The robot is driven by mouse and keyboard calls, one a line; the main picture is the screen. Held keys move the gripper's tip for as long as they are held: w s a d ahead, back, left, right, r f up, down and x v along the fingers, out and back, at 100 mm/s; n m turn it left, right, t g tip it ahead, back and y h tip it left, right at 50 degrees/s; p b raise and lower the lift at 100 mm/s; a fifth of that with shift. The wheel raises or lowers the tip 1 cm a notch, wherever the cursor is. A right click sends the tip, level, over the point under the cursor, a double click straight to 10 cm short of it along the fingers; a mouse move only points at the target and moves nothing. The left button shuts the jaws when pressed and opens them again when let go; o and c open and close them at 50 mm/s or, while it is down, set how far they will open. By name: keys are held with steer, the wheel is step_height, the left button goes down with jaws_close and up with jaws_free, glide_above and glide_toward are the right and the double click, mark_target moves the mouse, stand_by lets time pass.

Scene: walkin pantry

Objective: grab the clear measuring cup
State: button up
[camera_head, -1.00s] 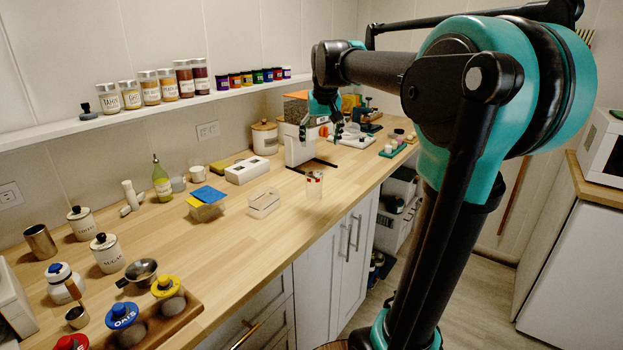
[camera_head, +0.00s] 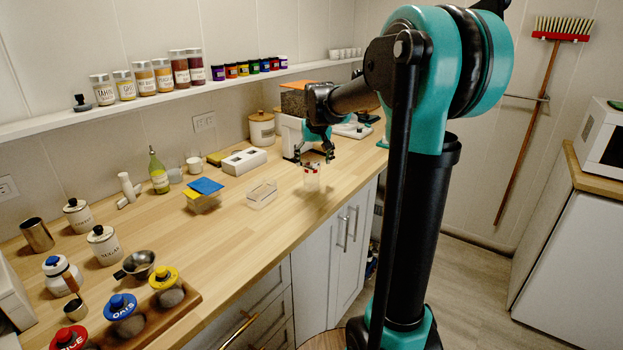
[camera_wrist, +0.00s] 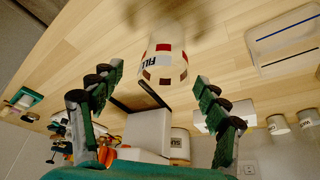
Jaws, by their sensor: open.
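The clear measuring cup (camera_head: 312,182) stands upright near the front edge of the counter, with red and white markings near its top. In the wrist view the cup (camera_wrist: 165,66) shows its red checks and dark lettering between and beyond my fingertips. My gripper (camera_head: 315,156) is just above and behind the cup's rim in the head view. In the wrist view my gripper (camera_wrist: 159,80) has its fingers spread wide, with nothing between the pads. Whether a finger touches the cup cannot be told.
A clear rectangular container (camera_head: 262,194) stands left of the cup. A white appliance (camera_head: 290,135) stands close behind my gripper. The counter right in front of the cup is narrow.

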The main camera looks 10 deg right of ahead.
mark_target(312, 169)
steer(key=x, duration=0.4)
steer(key=shift+s+a+f, duration=0.2)
steer(key=shift+s+f, duration=0.05)
steer(key=shift+s, duration=0.05)
steer(key=c, duration=1.2)
